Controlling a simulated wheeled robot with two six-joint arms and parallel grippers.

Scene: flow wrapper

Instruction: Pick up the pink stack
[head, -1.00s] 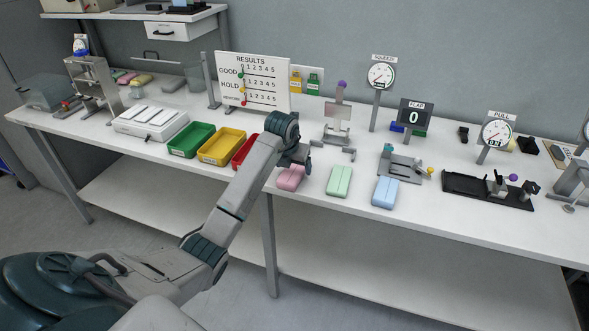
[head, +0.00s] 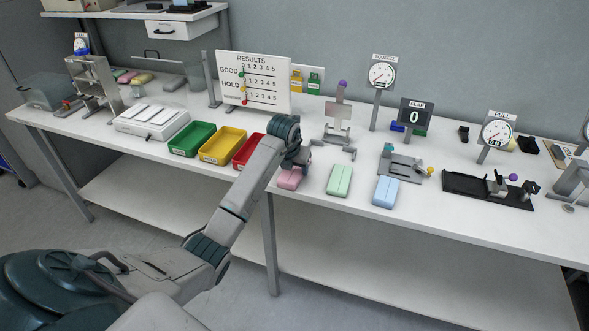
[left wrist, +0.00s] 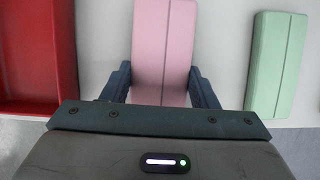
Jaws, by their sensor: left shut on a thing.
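The pink stack (head: 289,179) lies flat near the front edge of the white table, and it also shows large in the left wrist view (left wrist: 165,45). My left gripper (left wrist: 162,85) is over it, with one dark finger on each side, shut on the stack. In the head view my left gripper (head: 296,168) partly covers the stack's far end. I cannot tell whether the stack is clear of the table. My right gripper is not in view.
A red tray (head: 236,164) is just left of the pink stack, with yellow (head: 208,159) and green (head: 178,152) trays beyond. A green stack (head: 339,178) and a blue stack (head: 387,191) lie to the right. A metal stand (head: 338,135) is behind.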

